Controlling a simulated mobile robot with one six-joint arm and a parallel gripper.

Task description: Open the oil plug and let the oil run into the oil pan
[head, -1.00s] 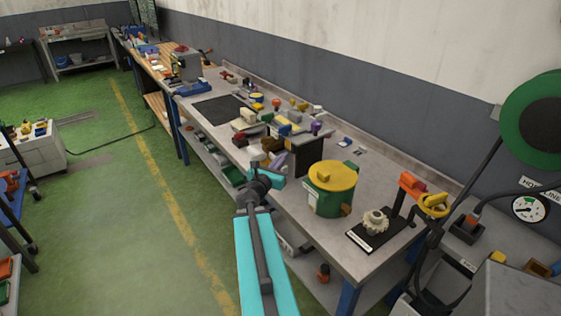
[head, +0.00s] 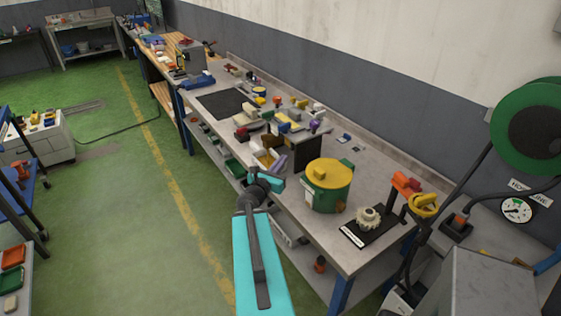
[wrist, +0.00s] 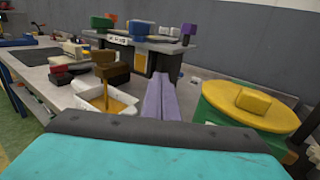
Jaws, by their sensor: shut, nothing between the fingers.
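The oil pan (wrist: 102,108) is a pale open tray with amber-yellow inside; it also shows in the head view (head: 265,160). Above it in the wrist view is a brown block (wrist: 112,62), with a thin amber line dropping from it to the pan. I cannot tell whether this line is running oil or a stem. I cannot clearly make out the oil plug. My gripper (wrist: 158,88) has two purple fingers, shut with nothing between them, just right of the pan and apart from the brown block. It shows in the head view too (head: 278,162).
A green drum with a yellow lid (head: 328,185) stands close right of my gripper. A dark box (head: 307,150) with coloured blocks on top stands behind. A gear on a black plate (head: 368,217) lies nearer the front right. Green floor left of the bench is open.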

